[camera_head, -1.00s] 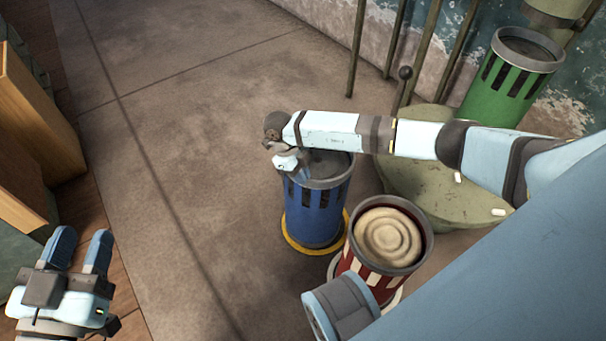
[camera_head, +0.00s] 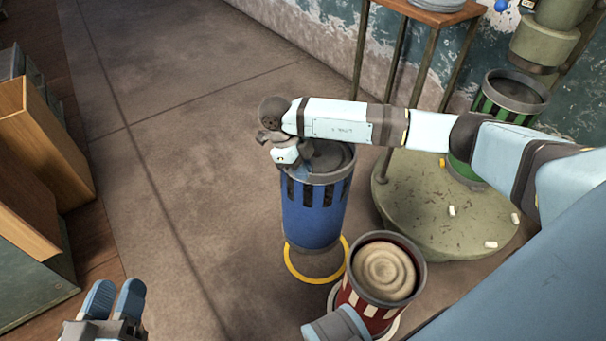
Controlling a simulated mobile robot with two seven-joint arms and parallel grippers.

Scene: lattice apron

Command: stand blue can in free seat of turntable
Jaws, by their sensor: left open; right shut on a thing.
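The blue can (camera_head: 312,213) is upright, with dark slots below its grey rim. My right gripper (camera_head: 290,157) is shut on its rim at the upper left. The can's base appears raised a little above the yellow floor ring (camera_head: 290,268), and bare floor shows inside the ring. The round greenish turntable (camera_head: 430,225) lies to the right of the can. A green can (camera_head: 489,103) stands at its back right, partly hidden by my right arm, which also covers part of the turntable. My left gripper (camera_head: 115,300) is open and empty at the lower left.
A red-and-white can (camera_head: 368,300) with a swirled cream top stands in front of the turntable. A shelf stand (camera_head: 430,14) with thin legs is behind the turntable. Wooden boxes (camera_head: 30,165) line the left side. The floor at centre left is clear.

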